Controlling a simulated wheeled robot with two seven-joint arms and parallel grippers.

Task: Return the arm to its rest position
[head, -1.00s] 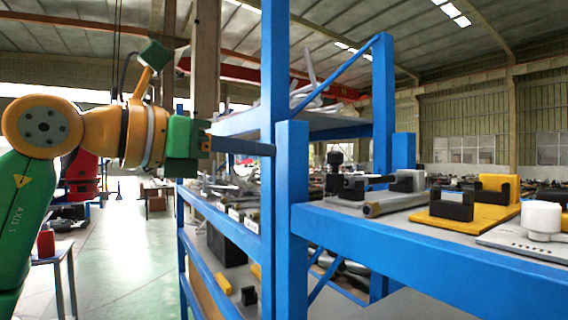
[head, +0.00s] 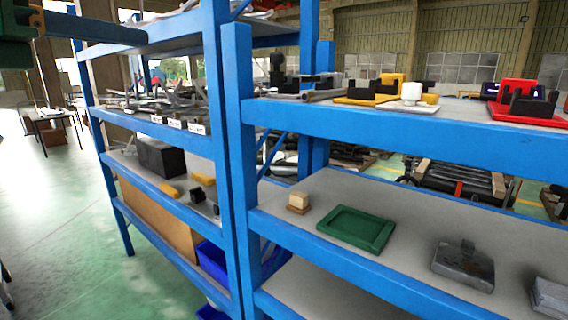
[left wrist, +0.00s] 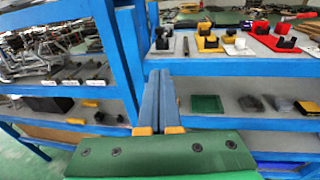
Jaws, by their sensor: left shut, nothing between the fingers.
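My left gripper (head: 138,36) shows at the top left of the head view, where its long blue-grey fingers reach right in front of the shelf rack. In the left wrist view the two fingers of my left gripper (left wrist: 161,74) lie side by side, shut and empty, above the green gripper body. They point toward the blue racks, and no object touches them. Most of my left arm is outside the head view. My right gripper is in neither view.
A blue rack post (head: 239,170) stands in the middle. The lower shelf holds a green tray (head: 357,228), a small wooden block (head: 298,202) and a grey metal block (head: 463,265). The upper shelf holds a red holder (head: 528,105). Open floor (head: 50,235) lies at the left.

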